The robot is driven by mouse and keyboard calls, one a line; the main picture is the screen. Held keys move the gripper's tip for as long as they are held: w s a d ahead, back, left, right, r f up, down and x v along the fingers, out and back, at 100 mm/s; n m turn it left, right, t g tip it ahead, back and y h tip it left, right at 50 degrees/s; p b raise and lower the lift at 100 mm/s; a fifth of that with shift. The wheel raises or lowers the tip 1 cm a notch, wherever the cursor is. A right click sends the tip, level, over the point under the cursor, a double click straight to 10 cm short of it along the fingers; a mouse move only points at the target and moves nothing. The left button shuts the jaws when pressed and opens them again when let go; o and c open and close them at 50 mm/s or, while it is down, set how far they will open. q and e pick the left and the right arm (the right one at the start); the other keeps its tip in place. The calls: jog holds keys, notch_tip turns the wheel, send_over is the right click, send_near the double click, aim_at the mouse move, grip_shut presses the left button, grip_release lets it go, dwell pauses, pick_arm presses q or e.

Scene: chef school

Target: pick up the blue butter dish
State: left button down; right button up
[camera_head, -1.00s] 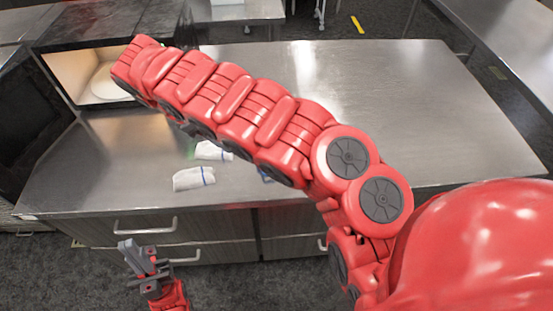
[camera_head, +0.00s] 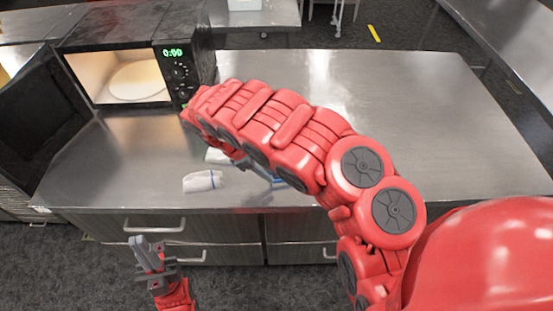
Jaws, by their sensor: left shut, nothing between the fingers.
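A small patch of blue (camera_head: 265,172) shows on the steel counter just under my right arm. It may be the blue butter dish, but the arm hides most of it and I cannot tell its shape. My left gripper (camera_head: 147,247) is low at the front left, in front of the counter's drawers and below the counter top. Its fingers are together and empty, well apart from the blue patch.
An open, lit microwave (camera_head: 187,72) with a plate (camera_head: 138,80) stands at the back left. The counter's right side (camera_head: 440,120) is clear.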

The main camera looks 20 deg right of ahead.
aim_at(277, 180)
jog(key=p+x, duration=0.2)
jog(key=x, duration=0.2)
jog(key=shift+d, duration=0.1)
jog(key=shift+f, duration=0.25)
grip_shut()
dwell(1.1)
